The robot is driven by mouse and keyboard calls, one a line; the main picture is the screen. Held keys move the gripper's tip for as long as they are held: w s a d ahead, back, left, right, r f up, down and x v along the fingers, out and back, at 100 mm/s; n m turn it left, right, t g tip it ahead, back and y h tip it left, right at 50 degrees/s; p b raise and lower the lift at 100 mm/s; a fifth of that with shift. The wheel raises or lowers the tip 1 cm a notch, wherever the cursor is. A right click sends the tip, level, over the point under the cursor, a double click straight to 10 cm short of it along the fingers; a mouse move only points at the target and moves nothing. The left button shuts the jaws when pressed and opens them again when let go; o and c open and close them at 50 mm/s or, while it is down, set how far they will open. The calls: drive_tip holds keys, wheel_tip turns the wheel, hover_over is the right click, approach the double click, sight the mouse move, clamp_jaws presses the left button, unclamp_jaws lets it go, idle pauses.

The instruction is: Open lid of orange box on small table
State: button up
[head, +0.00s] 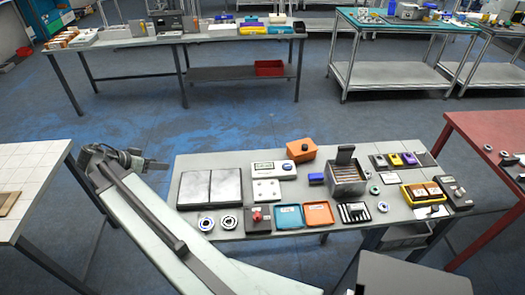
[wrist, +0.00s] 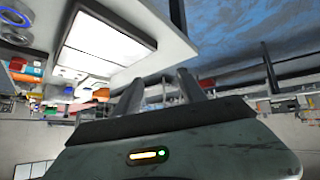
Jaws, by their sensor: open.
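An orange box (head: 301,150) with a dark spot or knob on its top stands at the back middle of the small table (head: 222,160). Its lid looks shut. My gripper (head: 158,165) is off the table's left end, well to the left of the box and apart from it. In the wrist view my gripper (wrist: 160,90) shows two spread fingers with nothing between them. That view is turned over, and I cannot surely pick out the orange box in it.
A dark two-panel case (head: 210,188) lies between my gripper and the box. A white device (head: 272,169) stands left of the box, a metal bin (head: 347,180) right of it. Blue and orange trays (head: 318,213) lie in front. Floor behind the table is clear.

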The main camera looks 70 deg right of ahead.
drive_tip(key=s+d+f+m+g+h+b, duration=0.15)
drive_tip(key=s+d+m, duration=0.25)
drive_tip(key=s+d, duration=0.5)
drive_tip(key=m+g+y+b, duration=0.3)
drive_tip(key=m+g+b, duration=0.4)
approach(301, 150)
drive_tip(key=s+d+r, duration=0.1)
drive_tip(key=s, duration=0.1)
drive_tip(key=b+x, duration=0.3)
drive_tip(key=x, duration=0.3)
drive_tip(key=shift+s+d+f, duration=0.15)
drive_tip(key=shift+s+d, duration=0.05)
drive_tip(key=shift+d, duration=0.1)
drive_tip(key=shift+s+d, duration=0.15)
drive_tip(key=shift+s, duration=0.15)
